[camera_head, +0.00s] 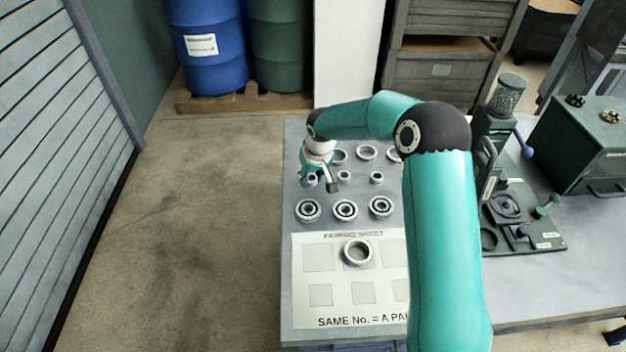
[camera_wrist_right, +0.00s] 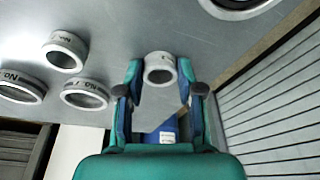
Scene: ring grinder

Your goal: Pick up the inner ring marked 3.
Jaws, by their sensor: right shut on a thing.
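My right gripper (camera_head: 322,183) is low over the left end of a row of small grey inner rings on the table. In the right wrist view, its fingers (camera_wrist_right: 160,72) are closed on the two sides of a small inner ring (camera_wrist_right: 160,62). The number on this ring cannot be read. In the head view the gripper partly hides it. Two other small inner rings, a middle one (camera_head: 344,177) and a right one (camera_head: 376,177), stand to its right. My left gripper is not in view.
Larger rings (camera_head: 367,153) lie behind the small row, and dark-centred bearings (camera_head: 345,210) in front. A pairing sheet (camera_head: 305,285) bears one large ring (camera_head: 357,252). A green grinder (camera_head: 550,240) stands at right. My right arm hides part of the table.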

